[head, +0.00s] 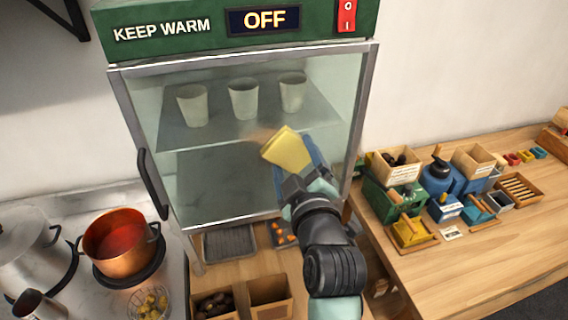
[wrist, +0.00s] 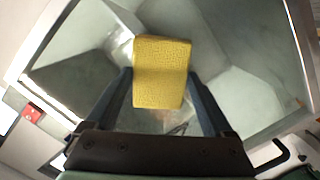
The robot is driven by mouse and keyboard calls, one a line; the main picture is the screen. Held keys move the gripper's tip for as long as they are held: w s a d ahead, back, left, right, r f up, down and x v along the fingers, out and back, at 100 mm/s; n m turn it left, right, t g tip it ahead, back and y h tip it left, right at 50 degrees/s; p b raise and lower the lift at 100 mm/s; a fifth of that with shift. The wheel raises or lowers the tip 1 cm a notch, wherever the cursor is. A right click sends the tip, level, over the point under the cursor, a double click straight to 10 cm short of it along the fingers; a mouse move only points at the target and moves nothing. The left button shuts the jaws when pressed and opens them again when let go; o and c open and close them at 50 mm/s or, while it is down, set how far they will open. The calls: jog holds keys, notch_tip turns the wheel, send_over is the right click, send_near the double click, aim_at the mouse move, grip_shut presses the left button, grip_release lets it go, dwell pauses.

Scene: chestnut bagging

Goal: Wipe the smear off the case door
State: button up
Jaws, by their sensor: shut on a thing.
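The case door (head: 220,180) is a closed glass door in a metal frame, below a green KEEP WARM header. In the head view, my gripper (head: 292,160) is in front of the glass, right of its middle. It is shut on a yellow sponge or cloth (head: 285,150). The yellow thing also fills the middle of the wrist view (wrist: 162,72), between my two fingers (wrist: 160,95). A faint brownish smear (head: 262,134) shows on the glass just left of the yellow thing; part of it may be hidden. I cannot tell whether the yellow thing touches the glass.
Pale cups (head: 243,99) stand on the shelf inside the case. A black door handle (head: 152,184) sticks out at the left.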

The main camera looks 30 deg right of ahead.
jog(key=shift+s+d+b, duration=0.2)
jog(key=shift+d+b, duration=0.1)
jog(key=shift+d, duration=0.35)
jog(key=shift+s+d+b, duration=0.15)
jog(key=shift+d+b, duration=0.1)
jog(key=shift+d, duration=0.35)
jog(key=shift+w, duration=0.1)
